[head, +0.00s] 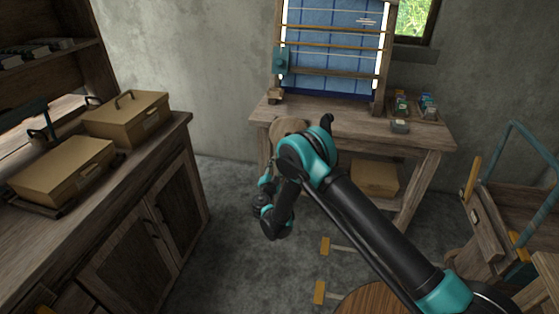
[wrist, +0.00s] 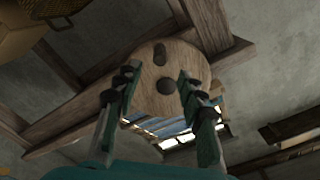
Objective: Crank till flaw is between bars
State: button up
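The loom's blue cloth (head: 335,58) hangs upright in a wooden frame at the back. Small pale streaks, which look like the flaw (head: 367,21), show at its upper right, above a brown crossbar (head: 330,29). Another bar (head: 328,47) crosses lower down. The round wooden crank disc (head: 287,126) on the bench front is partly hidden by my arm. In the wrist view the disc (wrist: 185,58) fills the centre, with a dark knob (wrist: 166,86) and another dark piece. My gripper (wrist: 160,73) is open, its fingers either side of the knob with gaps. Its fingertips are hidden in the head view.
The loom's bench (head: 430,130) carries a tray of small coloured items (head: 415,106) at right. A cardboard box (head: 375,177) sits beneath. A cabinet with two tan boxes (head: 62,170) stands left, a wooden cart (head: 500,225) right. Grey floor between is mostly clear.

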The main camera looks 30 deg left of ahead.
jog(key=shift+v, duration=1.35)
